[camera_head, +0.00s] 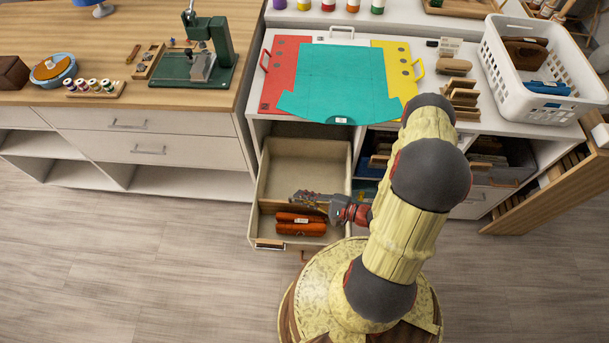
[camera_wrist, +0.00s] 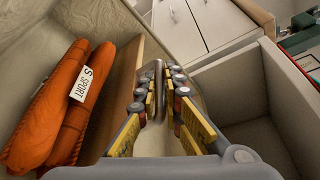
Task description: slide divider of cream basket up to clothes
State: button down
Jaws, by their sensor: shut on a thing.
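The cream basket (camera_head: 263,178) is an open bin pulled out below the worktop; its wall also shows in the wrist view (camera_wrist: 40,45). A brown divider (camera_head: 275,206) stands across it, also seen in the wrist view (camera_wrist: 125,82). Two folded orange clothes (camera_head: 300,225) lie in the front compartment; in the wrist view (camera_wrist: 62,105) they lie left of the divider, with a "SPORT" tag. A narrow gap seems to separate them from it. My gripper (camera_head: 312,199) is shut on the divider's raised grey tab, seen between the fingers (camera_wrist: 157,88). The back compartment is empty.
Open cubbies with dark bins (camera_head: 500,160) lie right of the cream basket. White drawers (camera_head: 150,145) stand at left. The floor in front is clear.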

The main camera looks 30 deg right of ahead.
jog(key=s+a, duration=0.1)
jog(key=s, duration=0.1)
jog(key=s+a, duration=0.1)
jog(key=s, duration=0.1)
jog(key=s+a, duration=0.2)
jog(key=c, duration=2)
grip_release()
jog(key=shift+o, duration=0.4)
notch_tip(320, 180, up, 10)
